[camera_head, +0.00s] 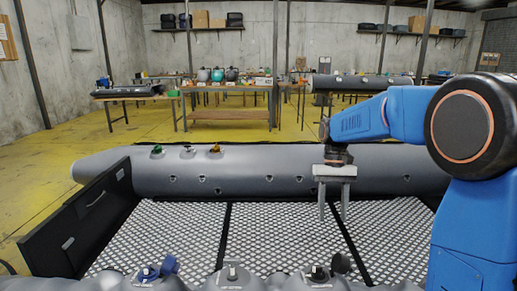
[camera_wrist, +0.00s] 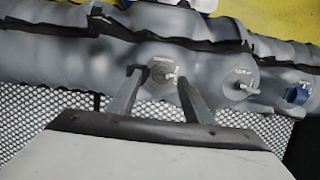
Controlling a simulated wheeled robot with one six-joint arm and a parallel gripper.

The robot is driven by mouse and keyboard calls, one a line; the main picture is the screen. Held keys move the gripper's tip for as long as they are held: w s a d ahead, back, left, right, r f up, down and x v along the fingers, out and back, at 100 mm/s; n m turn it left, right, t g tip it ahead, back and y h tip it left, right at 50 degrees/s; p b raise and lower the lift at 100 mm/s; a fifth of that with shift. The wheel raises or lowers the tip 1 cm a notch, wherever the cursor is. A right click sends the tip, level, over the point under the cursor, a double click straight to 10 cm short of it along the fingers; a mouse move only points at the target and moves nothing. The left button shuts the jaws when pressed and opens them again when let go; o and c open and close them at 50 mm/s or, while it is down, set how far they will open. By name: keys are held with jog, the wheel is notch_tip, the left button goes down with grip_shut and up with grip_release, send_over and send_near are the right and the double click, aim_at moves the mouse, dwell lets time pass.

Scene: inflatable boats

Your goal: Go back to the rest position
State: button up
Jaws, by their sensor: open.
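My gripper (camera_head: 334,213) hangs from my blue arm at the right of the head view, pointing down over the boat's mesh floor. Its two fingers are apart with nothing between them. In the wrist view my gripper (camera_wrist: 159,80) shows its two fingers on either side of a round grey valve (camera_wrist: 162,75) on the grey tube; whether they touch it is unclear. The grey inflatable boat (camera_head: 270,170) spans the head view, with a far tube and a near tube.
A green valve cap (camera_head: 157,149) sits on the far tube's left. A blue cap (camera_head: 169,266) and a dark cap (camera_head: 318,272) are on the near tube. A dark board (camera_head: 90,215) closes the left end. Workbenches (camera_head: 230,87) stand behind on yellow floor.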

jog(key=s+d+t, duration=0.2)
jog(key=s+t, duration=0.2)
jog(key=s, duration=1.1)
jog(key=s+d+t, duration=0.2)
jog(key=s+t, duration=0.2)
jog(key=s, duration=1.1)
jog(key=shift+s+d+f+t, duration=0.15)
jog(key=shift+d+f+t, duration=0.15)
jog(key=shift+d+f, duration=0.15)
